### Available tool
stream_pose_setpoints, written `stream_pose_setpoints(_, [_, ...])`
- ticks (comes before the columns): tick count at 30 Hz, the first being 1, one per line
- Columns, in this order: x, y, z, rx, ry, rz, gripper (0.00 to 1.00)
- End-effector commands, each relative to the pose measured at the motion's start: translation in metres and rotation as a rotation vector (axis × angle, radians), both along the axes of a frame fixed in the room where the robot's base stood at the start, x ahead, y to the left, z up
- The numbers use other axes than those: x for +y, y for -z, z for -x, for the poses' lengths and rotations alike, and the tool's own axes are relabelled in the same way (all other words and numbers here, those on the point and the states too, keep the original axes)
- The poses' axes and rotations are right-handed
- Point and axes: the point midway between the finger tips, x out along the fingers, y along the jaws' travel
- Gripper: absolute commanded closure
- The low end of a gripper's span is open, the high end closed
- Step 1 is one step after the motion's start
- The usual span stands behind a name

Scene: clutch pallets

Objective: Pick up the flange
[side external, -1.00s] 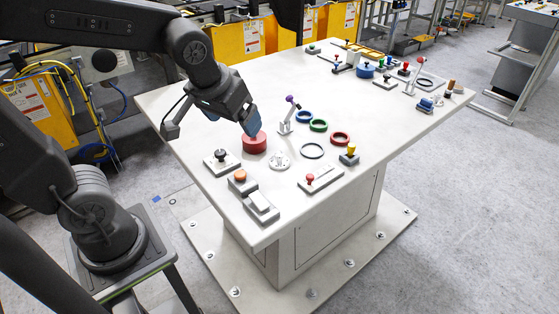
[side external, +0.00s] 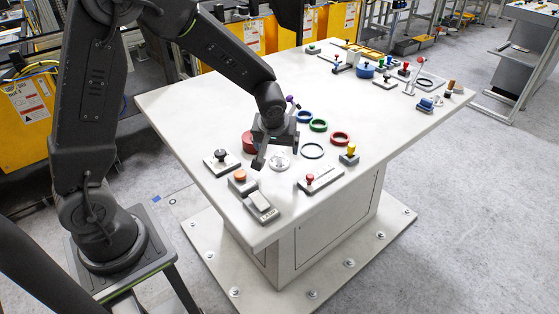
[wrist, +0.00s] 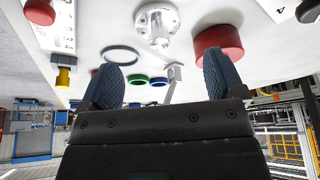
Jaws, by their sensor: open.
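The flange (side external: 280,161) is a pale metal disc with a raised hub, standing on the white table. In the wrist view the flange (wrist: 157,22) is at the top centre, showing bolt holes and a short stub. My gripper (wrist: 160,62) is open and empty, with two blue ribbed fingers apart. In that view the flange appears above and between the fingertips, not between the fingers.
A red cylinder (side external: 248,143) stands close to the flange on the left. A dark ring (side external: 312,151), blue (side external: 304,117), green (side external: 318,125) and red rings (side external: 340,138) lie to the right. A base with a red knob (side external: 310,179) is in front.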

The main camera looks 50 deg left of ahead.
Motion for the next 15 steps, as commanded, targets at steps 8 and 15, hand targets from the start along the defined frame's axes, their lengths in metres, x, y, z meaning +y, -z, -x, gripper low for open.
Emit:
stream_pose_setpoints(8, [0.006,0.02,-0.007,0.001,0.0,0.0,0.12])
stream_pose_setpoints(15, [0.015,0.052,-0.019,0.003,0.001,0.001,0.12])
